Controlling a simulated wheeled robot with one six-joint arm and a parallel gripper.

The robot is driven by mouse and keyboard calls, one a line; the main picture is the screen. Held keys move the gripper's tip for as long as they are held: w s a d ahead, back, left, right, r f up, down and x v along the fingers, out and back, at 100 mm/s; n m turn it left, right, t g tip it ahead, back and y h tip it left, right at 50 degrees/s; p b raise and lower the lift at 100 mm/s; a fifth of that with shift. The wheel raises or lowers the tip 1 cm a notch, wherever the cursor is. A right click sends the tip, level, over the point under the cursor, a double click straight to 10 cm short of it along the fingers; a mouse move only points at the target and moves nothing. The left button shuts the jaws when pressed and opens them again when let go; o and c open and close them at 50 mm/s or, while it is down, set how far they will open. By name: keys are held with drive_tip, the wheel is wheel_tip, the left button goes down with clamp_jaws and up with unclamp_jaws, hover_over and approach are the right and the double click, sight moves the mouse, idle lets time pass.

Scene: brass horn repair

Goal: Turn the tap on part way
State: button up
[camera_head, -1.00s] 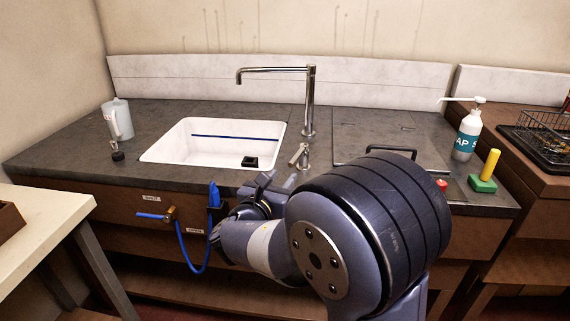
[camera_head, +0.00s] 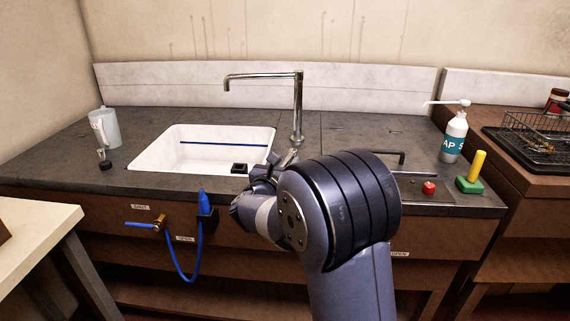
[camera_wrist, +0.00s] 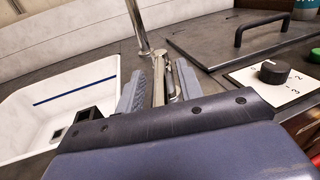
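A gap shows by the left finger; I cannot tell whether either finger touches the lever. The basin has a blue line on its back wall and a dark square fitting.
A blue-handled brass valve (camera_head: 158,224) with a blue hose is on the cabinet front. A black knob (camera_wrist: 272,72) on a numbered plate lies right of my gripper.

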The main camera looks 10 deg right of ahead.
clamp_jaws()
idle(0.3)
